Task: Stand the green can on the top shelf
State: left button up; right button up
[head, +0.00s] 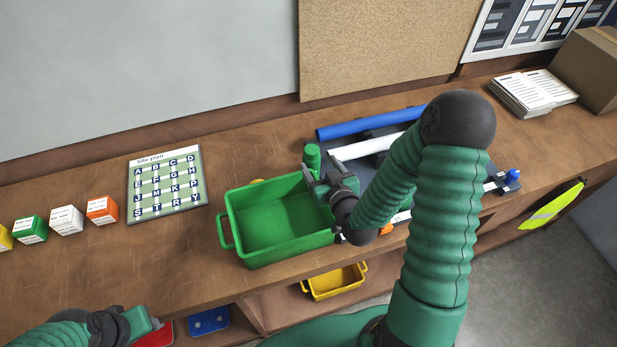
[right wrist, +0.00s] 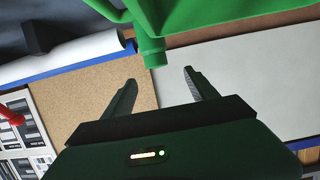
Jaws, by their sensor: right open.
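A green can (head: 312,155) stands upright on the bench behind the right rear corner of a green crate; its lower part is hidden. My right gripper (head: 314,178) is right in front of it, over the crate's right end. In the right wrist view the two fingers (right wrist: 160,77) are apart with nothing between them, and a green shape lies just beyond their tips; I cannot tell can from crate there. My left gripper (head: 150,322) is at the lower left, low by the bench's front edge, its jaws unclear. A top shelf is not clearly seen.
The green crate (head: 232,203) sits empty-looking beside my right gripper. Rolled tubes (head: 365,124) lie behind my right arm. A site plan board (head: 168,213) and several small boxes are at the left. A yellow bin (head: 335,284) is on a lower shelf. Bare bench lies in front of the boxes.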

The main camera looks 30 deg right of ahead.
aim_at(314, 154)
jog(key=shift+w+d+f+b, duration=0.25)
jog(key=shift+f+b, duration=0.3)
jog(key=shift+b, duration=0.15)
jog(key=p+x, duration=0.1)
jog(key=x, duration=0.1)
jog(key=p+x, duration=0.3)
jog(key=x, duration=0.2)
jog(key=shift+w+d+r, duration=0.15)
jog(key=shift+r, duration=0.1)
jog(key=shift+w+f, duration=0.15)
pick_arm(q)
jog(key=shift+s+d+r, duration=0.15)
jog(key=shift+d+r, duration=0.1)
jog(key=shift+r, duration=0.6)
pick_arm(e)
jog(key=shift+c, duration=0.2)
jog(key=shift+s, duration=0.25)
jog(key=c, duration=0.5)
jog(key=shift+d, duration=0.1)
jog(key=c, duration=0.5)
pick_arm(q)
jog(key=shift+s+d, duration=0.1)
pick_arm(e)
grip_shut()
